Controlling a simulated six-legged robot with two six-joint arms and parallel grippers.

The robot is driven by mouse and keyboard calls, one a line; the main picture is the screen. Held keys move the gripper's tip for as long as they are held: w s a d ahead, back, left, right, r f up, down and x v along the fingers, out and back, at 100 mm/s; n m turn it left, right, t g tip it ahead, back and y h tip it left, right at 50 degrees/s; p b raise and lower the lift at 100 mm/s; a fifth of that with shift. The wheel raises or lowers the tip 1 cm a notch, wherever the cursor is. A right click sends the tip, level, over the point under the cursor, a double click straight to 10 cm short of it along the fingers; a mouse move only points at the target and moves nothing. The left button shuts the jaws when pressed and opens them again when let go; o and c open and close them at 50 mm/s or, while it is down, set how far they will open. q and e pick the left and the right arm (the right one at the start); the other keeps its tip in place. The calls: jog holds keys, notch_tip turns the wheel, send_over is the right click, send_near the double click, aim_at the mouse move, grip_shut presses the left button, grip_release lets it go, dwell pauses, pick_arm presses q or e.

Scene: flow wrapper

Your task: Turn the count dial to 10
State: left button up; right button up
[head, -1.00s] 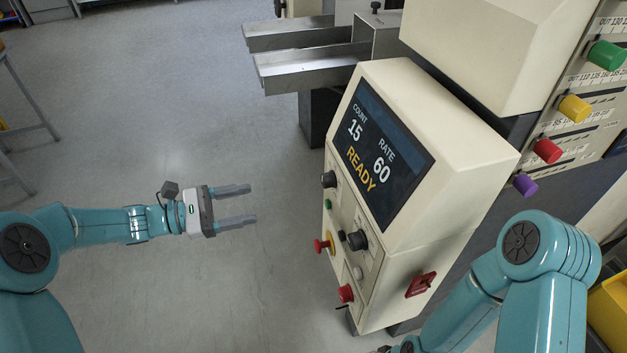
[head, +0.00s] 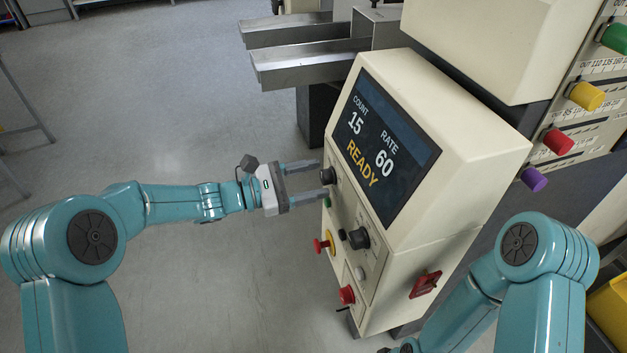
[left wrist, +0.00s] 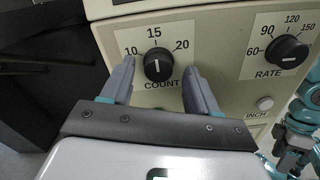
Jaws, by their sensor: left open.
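The black count dial (left wrist: 158,64) is in the left wrist view, with marks 10, 15 and 20 above it. Its white line points up at 15. In the head view the count dial (head: 328,176) is on the panel's upper left corner. The display (head: 385,150) reads COUNT 15, RATE 60, READY. My left gripper (head: 321,178) is open, with one finger on each side of the dial; I cannot tell whether they touch it. The left gripper also shows in the left wrist view (left wrist: 160,82). The right arm's gripper is not clearly visible in the head view; part of one shows at the left wrist view's right edge (left wrist: 294,152).
The rate dial (head: 358,239) sits lower on the panel, near a red emergency button (head: 322,246) and another red button (head: 347,295). A red switch (head: 426,284) is on the cabinet's side. Metal chutes (head: 305,68) stand behind.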

pick_arm(q)
jog(key=shift+w+d, duration=0.2)
jog(key=shift+d, duration=0.15)
jog(key=c, duration=1)
jog(key=shift+r+n+p, duration=0.1)
jog(key=shift+n+p, duration=0.2)
jog(key=shift+p, duration=0.2)
jog(key=shift+c, duration=0.2)
jog(key=n+p, duration=0.6)
jog(key=p, duration=0.2)
jog(key=shift+r, duration=0.15)
jog(key=n+p, duration=0.2)
jog(key=n, duration=0.1)
jog(key=shift+p, duration=0.3)
jog(key=shift+f+n+p, duration=0.3)
jog(key=shift+n+p, duration=0.3)
jog(key=shift+n, duration=0.5)
